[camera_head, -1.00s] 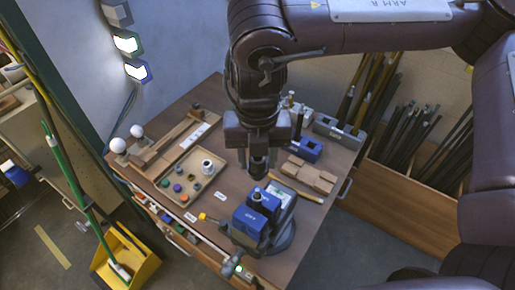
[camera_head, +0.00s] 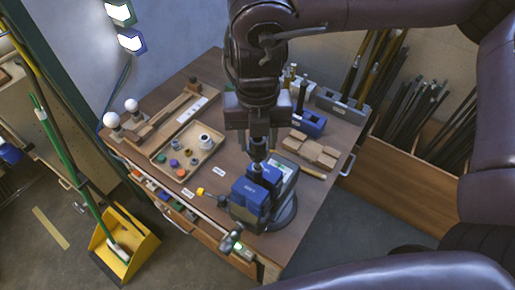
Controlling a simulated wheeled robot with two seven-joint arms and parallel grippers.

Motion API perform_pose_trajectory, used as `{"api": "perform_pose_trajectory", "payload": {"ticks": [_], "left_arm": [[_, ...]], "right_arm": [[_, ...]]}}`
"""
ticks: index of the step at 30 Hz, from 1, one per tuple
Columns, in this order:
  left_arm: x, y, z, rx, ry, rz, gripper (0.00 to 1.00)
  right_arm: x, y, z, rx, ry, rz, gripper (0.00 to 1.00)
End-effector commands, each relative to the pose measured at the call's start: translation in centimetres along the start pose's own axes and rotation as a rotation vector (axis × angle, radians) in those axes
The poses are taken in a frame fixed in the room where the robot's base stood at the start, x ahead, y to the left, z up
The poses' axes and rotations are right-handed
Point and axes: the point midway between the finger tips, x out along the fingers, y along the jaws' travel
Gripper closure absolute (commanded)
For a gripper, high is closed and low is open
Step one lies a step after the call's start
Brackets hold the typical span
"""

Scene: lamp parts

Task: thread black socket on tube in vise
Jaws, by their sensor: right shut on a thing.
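The blue vise (camera_head: 248,197) stands on a dark round base near the front edge of the workbench. My right gripper (camera_head: 258,142) points down above the vise and is shut on the black socket (camera_head: 258,152). The socket is upright, right over the vise jaws. The tube in the vise is mostly hidden by the jaws and socket; a short dark piece shows just below the socket. I cannot tell whether socket and tube touch or are threaded. My left gripper is not in view.
A tray (camera_head: 163,163) with several small coloured parts lies left of the vise. Wooden blocks (camera_head: 308,150) and a blue holder (camera_head: 308,122) stand behind it to the right. Two white bulbs (camera_head: 111,119) are at the bench's left. A yellow dustpan (camera_head: 125,262) is on the floor.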

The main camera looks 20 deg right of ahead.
Motion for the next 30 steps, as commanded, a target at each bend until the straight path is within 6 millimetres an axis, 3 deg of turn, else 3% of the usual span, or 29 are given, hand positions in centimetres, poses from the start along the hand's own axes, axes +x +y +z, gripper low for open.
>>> {"api": "perform_pose_trajectory", "payload": {"ticks": [30], "left_arm": [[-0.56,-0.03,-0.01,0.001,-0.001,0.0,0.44]], "right_arm": [[-0.06,0.03,0.28,0.0,0.0,0.0,0.82]]}}
